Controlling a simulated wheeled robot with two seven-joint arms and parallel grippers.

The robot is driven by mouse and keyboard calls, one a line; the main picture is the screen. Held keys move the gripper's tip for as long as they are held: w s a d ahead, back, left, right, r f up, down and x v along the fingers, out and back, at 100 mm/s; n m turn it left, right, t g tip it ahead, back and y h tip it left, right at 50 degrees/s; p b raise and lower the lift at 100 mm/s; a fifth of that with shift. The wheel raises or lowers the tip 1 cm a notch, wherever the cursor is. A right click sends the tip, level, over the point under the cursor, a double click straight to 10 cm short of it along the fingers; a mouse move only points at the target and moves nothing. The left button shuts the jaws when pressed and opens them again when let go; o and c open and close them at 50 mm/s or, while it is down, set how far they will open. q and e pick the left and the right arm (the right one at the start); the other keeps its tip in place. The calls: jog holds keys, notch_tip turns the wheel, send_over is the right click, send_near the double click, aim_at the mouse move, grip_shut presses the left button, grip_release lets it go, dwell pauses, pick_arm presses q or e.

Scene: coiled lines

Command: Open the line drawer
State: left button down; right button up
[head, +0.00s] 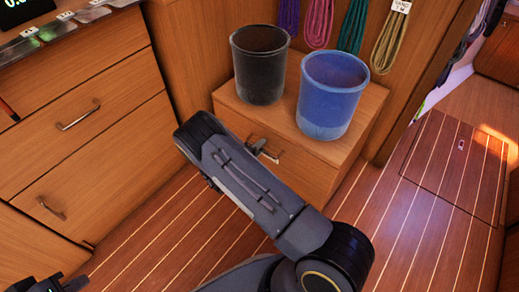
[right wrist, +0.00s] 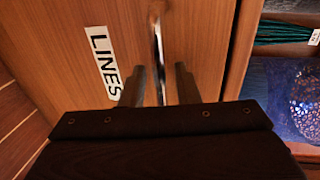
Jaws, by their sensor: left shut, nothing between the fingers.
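The line drawer (right wrist: 195,30) is a wooden front with a white "LINES" label (right wrist: 104,62) in the right wrist view. In the head view its front (head: 300,175) sits below the top of a low wooden box and looks closed. Its metal bar handle (right wrist: 157,50) stands between the two fingers of my right gripper (right wrist: 159,85), with a gap visible on each side. That gripper is open around the handle. In the head view my right arm hides much of the drawer front. My left gripper (head: 48,284) is shut and empty at the bottom left corner, partly out of frame.
A black bucket (head: 259,70) and a blue bucket (head: 330,95) stand on the box top. Coiled lines (head: 389,42) hang behind them. Wooden cabinets with drawers (head: 85,125) stand on the left. The striped floor (head: 430,215) is clear on the right.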

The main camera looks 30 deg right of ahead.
grip_shut()
dwell(0.4)
